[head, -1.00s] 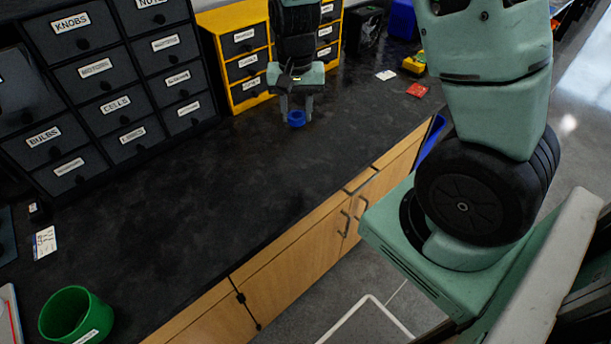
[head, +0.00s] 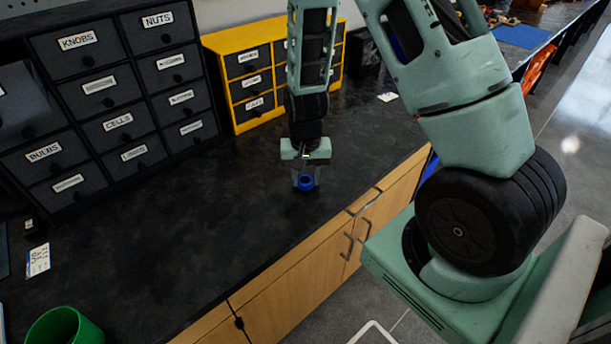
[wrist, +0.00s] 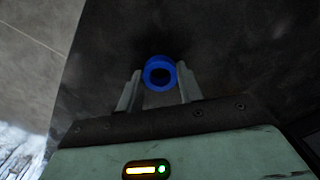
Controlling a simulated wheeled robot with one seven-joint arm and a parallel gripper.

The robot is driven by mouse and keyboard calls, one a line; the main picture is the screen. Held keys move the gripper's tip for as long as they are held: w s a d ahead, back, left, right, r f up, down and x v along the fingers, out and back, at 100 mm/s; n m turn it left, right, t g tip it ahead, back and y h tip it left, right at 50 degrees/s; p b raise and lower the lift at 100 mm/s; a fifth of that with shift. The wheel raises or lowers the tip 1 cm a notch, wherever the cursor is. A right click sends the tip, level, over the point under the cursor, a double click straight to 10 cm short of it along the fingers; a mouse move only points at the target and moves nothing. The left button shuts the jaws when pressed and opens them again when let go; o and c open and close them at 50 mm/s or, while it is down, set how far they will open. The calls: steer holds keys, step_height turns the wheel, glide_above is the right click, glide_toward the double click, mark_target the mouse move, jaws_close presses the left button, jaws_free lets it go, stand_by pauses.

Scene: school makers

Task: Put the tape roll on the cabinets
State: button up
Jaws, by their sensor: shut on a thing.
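The tape roll (head: 306,184) is a small blue ring. My gripper (head: 306,179) is shut on it, with a finger on each side, over the black worktop. The wrist view shows the blue roll (wrist: 160,62) between the two fingertips of my gripper (wrist: 159,84), its hole facing the camera. I cannot tell whether the roll touches the worktop. The wooden cabinets (head: 291,277), with dark handles, stand under the black worktop (head: 190,220), and their doors face the floor side.
Black labelled drawer units (head: 120,125) and a yellow drawer unit (head: 222,62) stand along the back. A green cup (head: 65,325) is at the lower left, and a white card (head: 38,260) lies above it. The worktop between is clear.

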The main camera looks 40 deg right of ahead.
mark_target(305, 180)
steer(key=shift+f, duration=0.1)
steer(key=o, duration=1)
steer(key=shift+c, duration=0.2)
step_height(305, 180, up, 12)
steer(key=s+a+r+n+y, duration=0.1)
steer(key=s+a+r+n, duration=0.2)
steer(key=a, duration=0.4)
steer(key=s+a+r+n, duration=0.2)
steer(key=s+a+n, duration=0.15)
steer(key=a, duration=0.35)
steer(key=s+a+r+n, duration=0.4)
steer(key=s+a+n, duration=0.4)
steer(key=s, duration=0.4)
steer(key=shift+s+a+n, duration=0.2)
steer(key=shift+s+n, duration=0.1)
steer(key=shift+n, duration=0.05)
